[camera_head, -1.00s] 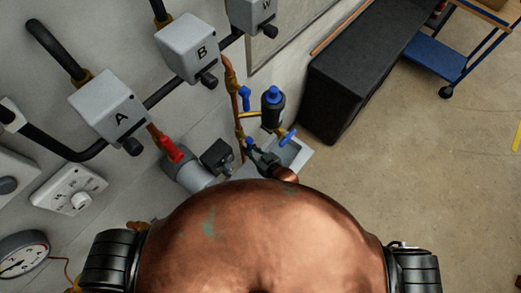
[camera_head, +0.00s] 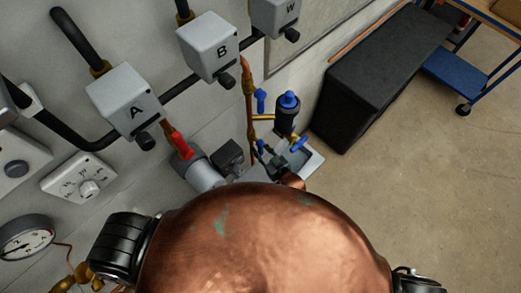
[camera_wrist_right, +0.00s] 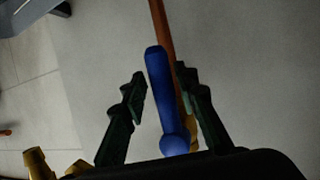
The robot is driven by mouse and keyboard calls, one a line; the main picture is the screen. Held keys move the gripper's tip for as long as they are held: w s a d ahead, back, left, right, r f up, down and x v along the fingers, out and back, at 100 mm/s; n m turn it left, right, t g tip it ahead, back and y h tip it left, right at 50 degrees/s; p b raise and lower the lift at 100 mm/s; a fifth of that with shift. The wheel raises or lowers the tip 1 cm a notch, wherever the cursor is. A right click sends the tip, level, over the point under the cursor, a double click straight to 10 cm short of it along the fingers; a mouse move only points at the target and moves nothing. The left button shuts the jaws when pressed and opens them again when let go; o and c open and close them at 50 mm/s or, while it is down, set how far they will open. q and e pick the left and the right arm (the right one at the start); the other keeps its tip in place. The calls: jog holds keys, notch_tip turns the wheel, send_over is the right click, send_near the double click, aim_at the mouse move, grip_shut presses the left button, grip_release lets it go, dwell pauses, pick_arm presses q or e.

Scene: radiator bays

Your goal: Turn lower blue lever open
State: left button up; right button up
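In the right wrist view a blue lever handle (camera_wrist_right: 165,95) lies between the two dark fingers of my right gripper (camera_wrist_right: 161,78). The fingers stand apart on either side of it, the right finger closer; I cannot tell whether either touches. In the head view the dark right gripper (camera_head: 268,161) is small and partly hidden, low by the copper pipe (camera_head: 248,95). A blue lever (camera_head: 260,145) shows just above it. My left gripper is out of view.
Grey boxes A (camera_head: 125,104) and B (camera_head: 208,47) hang on black pipes. A black cabinet (camera_head: 375,75) stands right; floor beyond is open.

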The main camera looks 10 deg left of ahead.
jog(key=shift+o, duration=0.6)
jog(key=shift+s, duration=0.15)
jog(key=shift+s+d, duration=0.1)
jog(key=shift+d, duration=0.1)
jog(key=v, duration=1.1)
jog(key=shift+s+r, duration=0.2)
jog(key=shift+d, duration=0.1)
